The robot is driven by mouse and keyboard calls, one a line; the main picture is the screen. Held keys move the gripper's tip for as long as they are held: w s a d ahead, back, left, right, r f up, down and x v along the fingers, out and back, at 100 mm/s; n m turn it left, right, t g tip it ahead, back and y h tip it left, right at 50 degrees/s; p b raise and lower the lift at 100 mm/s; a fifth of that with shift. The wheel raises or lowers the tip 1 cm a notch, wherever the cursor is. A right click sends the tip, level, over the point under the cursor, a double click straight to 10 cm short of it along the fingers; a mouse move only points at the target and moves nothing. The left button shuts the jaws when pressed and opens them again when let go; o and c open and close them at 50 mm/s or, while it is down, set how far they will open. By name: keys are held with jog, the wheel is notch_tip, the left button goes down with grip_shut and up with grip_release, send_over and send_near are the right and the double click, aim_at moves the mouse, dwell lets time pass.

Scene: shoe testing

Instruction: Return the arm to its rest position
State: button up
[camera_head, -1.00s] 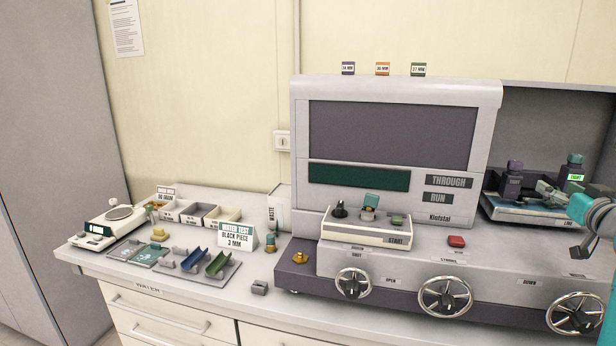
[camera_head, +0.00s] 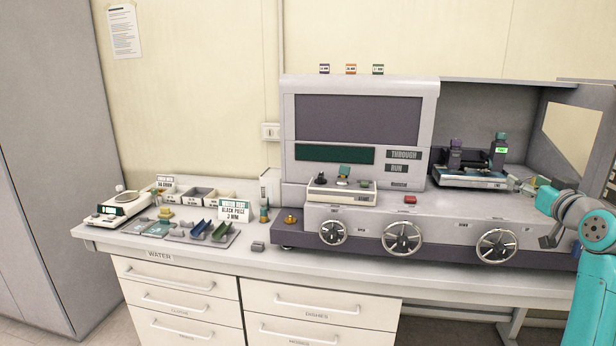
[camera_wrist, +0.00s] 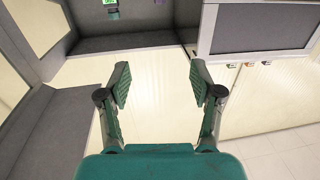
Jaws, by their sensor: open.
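My arm (camera_head: 590,232), turquoise with grey joints, stands at the right edge of the head view, in front of the right end of the grey testing machine (camera_head: 460,228). In the wrist view my gripper (camera_wrist: 160,85) is open, with its two green-padded fingers wide apart. Nothing is between the fingers; only the pale wall shows past them. The wrist picture looks upside down, with the machine's screen housing (camera_wrist: 262,30) at the upper right. In the head view the fingers are hard to make out near the machine's right end.
A purple and a green-topped holder (camera_head: 500,150) stand in the machine's right bay. A white sign (camera_head: 235,210), small trays (camera_head: 200,232) and a scale (camera_head: 118,210) sit on the left bench. Drawers (camera_head: 175,300) lie below.

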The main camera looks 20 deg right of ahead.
jog(key=a+f+m+y, duration=0.1)
jog(key=a+f, duration=1)
jog(key=f, duration=0.4)
jog(key=a+f, duration=1)
jog(key=f, duration=0.4)
jog(key=s+a+f+g+y, duration=0.1)
jog(key=s+a+f, duration=0.5)
jog(key=a+f, duration=0.35)
jog(key=s+a+f+n+y, duration=0.1)
jog(key=s+a+f, duration=0.2)
jog(key=s+a, duration=0.45)
jog(key=s+a+f+n+y, duration=0.1)
jog(key=s+a+f, duration=0.1)
jog(key=s+a, duration=0.55)
jog(key=s+a+r+n+y, duration=0.1)
jog(key=s+a+r+n, duration=0.1)
jog(key=s, duration=0.7)
jog(key=s+a+r+n+y, duration=0.2)
jog(key=s+a, duration=0.3)
jog(key=s, duration=0.5)
jog(key=shift+s+r+g+y, duration=0.2)
jog(key=shift+r+g+y, duration=0.1)
jog(key=shift+r, duration=0.1)
